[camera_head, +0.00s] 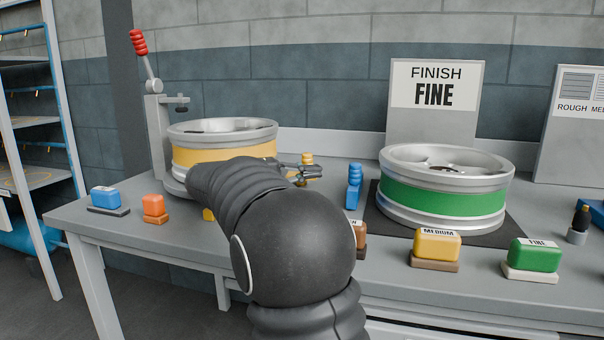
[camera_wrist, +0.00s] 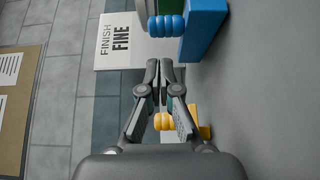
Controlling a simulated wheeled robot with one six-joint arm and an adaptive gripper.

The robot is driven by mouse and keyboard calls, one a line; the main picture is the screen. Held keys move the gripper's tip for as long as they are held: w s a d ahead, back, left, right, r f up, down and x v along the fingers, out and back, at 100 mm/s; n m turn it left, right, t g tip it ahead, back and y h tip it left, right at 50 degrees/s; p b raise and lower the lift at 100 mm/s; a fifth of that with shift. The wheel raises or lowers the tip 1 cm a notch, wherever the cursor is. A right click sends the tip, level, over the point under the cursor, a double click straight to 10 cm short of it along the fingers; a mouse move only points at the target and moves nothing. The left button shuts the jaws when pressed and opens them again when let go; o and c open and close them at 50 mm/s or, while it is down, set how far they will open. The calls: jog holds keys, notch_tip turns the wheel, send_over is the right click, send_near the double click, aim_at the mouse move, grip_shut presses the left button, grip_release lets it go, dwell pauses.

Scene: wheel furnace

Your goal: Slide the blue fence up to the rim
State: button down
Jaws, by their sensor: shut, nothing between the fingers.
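The blue fence (camera_head: 353,188) is an upright block with a ribbed knob on top. It stands on the bench left of the silver rim with a green band (camera_head: 446,197), and a gap shows between them. The blue fence also fills the top of the wrist view (camera_wrist: 204,28), with its knob pointing left. My gripper (camera_head: 318,172) is shut and empty, left of the blue fence and apart from it. In the wrist view its fingertips (camera_wrist: 161,64) sit short of the fence. My arm hides part of the bench.
A yellow fence with a ribbed knob (camera_head: 307,158) is close behind my gripper. A yellow-banded rim (camera_head: 225,153) sits by a red-handled clamp (camera_head: 139,43) at left. Labelled blocks, yellow (camera_head: 437,244) and green (camera_head: 535,256), line the front. A FINISH FINE sign (camera_head: 435,100) stands behind.

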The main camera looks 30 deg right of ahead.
aim_at(350, 170)
jog(key=shift+x, duration=2.95)
jog(key=s+d, duration=0.1)
jog(key=s+d+b, duration=0.1)
jog(key=shift+s+d+f, duration=0.1)
jog(key=shift+s+d, duration=0.1)
jog(key=shift+s, duration=0.2)
jog(key=shift+w+a, duration=0.1)
jog(key=v, duration=1)
